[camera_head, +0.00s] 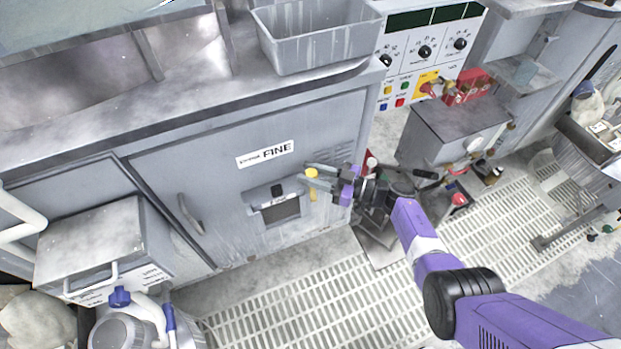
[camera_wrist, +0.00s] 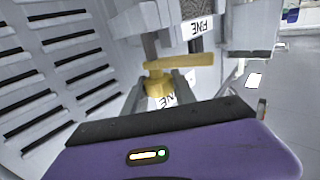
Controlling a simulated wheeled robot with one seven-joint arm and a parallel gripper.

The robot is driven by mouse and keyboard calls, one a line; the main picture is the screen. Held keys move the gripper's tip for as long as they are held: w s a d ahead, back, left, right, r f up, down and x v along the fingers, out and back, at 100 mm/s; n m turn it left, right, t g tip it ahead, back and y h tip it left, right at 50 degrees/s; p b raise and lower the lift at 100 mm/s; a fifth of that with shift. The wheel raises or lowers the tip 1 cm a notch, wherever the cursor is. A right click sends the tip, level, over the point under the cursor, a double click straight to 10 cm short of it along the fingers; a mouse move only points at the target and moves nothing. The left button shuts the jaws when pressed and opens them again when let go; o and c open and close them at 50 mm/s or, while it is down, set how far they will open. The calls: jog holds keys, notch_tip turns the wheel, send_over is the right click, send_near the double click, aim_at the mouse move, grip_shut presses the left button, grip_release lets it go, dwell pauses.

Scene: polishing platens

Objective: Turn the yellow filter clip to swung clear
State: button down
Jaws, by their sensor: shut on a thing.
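The yellow filter clip (camera_head: 313,194) is on the front of the grey cabinet door (camera_head: 225,165), just right of a small grey filter housing (camera_head: 262,194) with a dark window. Its round yellow end is at the top, and its bar hangs down from there. My gripper (camera_head: 310,176) reaches in from the right and is shut on the yellow end. In the wrist view the clip (camera_wrist: 190,61) shows as a bar pointing right, with its thicker end between the fingers of my gripper (camera_wrist: 160,88). The fingers hide part of that end.
A grey tray (camera_head: 318,40) stands on the counter above the door. A control panel (camera_head: 430,60) with knobs and buttons is at the upper right. A dark-topped grey cabinet (camera_head: 455,125) stands right of my gripper. Slatted floor grating (camera_head: 310,310) lies below.

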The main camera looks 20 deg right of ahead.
jog(key=n+g+y+b, duration=0.1)
jog(key=b, duration=0.1)
jog(key=n+g+y+b, duration=0.1)
jog(key=g+b, duration=0.1)
jog(key=shift+w+d+n, duration=0.15)
jog(key=shift+d+n, duration=0.1)
jog(key=shift+n, duration=0.05)
jog(key=shift+r+n+g+y+b, duration=0.15)
jog(key=shift+n+g+y+b, duration=0.2)
jog(key=shift+g+b, duration=0.2)
jog(key=shift+r+g+y, duration=0.2)
jog(key=shift+g+y, duration=0.05)
jog(key=c, duration=1)
grip_release()
jog(key=shift+d, duration=0.1)
jog(key=shift+f, duration=0.15)
jog(key=shift+s, duration=0.2)
jog(key=v, duration=0.7)
jog(key=shift+s+d+b, duration=0.15)
jog(key=shift+d+b, duration=0.05)
jog(key=shift+b, duration=0.2)
